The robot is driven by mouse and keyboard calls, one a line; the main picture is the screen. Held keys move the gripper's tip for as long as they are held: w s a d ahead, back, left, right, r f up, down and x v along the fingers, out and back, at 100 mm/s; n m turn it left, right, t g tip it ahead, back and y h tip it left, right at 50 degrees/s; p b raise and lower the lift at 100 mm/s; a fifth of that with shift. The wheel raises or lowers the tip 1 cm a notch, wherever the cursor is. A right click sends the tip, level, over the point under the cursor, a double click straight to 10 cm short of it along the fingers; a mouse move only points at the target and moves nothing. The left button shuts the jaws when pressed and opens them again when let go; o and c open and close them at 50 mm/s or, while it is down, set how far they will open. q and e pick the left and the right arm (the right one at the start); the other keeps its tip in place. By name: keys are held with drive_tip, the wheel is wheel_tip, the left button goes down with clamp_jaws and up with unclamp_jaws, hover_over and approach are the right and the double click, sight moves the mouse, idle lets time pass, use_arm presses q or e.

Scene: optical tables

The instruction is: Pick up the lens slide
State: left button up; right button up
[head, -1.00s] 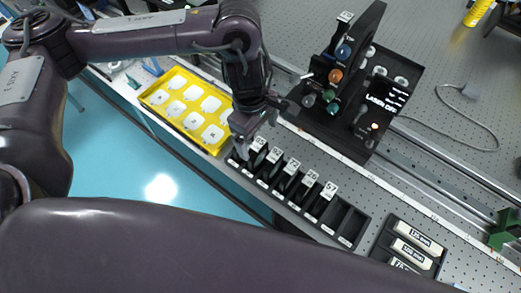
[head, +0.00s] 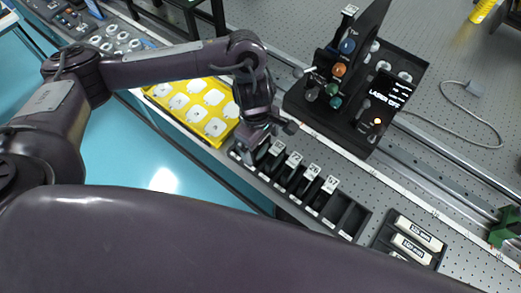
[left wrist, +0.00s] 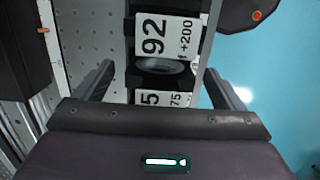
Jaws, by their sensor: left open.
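Several lens slides with white number labels stand in a row in a black slotted rack (head: 346,222) in the head view. One labelled slide (head: 278,147) is just right of my left gripper (head: 256,147), which is low over the rack's left end and hides the leftmost slide. In the left wrist view, the open fingers (left wrist: 163,88) straddle the row. A label reading 92, +200 (left wrist: 167,36) lies beyond them. A label ending in 5, with 75 (left wrist: 163,98), is between them, partly hidden by the gripper body. A round lens (left wrist: 160,67) shows between these labels. My right gripper is not in view.
A yellow tray (head: 228,133) with white pieces is left of the rack. A black laser unit (head: 335,115) with coloured knobs and a "LASER OFF" display stands behind it. A black holder (head: 384,237) with labelled blocks is to the right. The rack's right slots look empty.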

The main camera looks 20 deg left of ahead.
use_arm(q)
drive_tip(key=c, duration=1.5)
drive_tip(key=shift+r, duration=0.15)
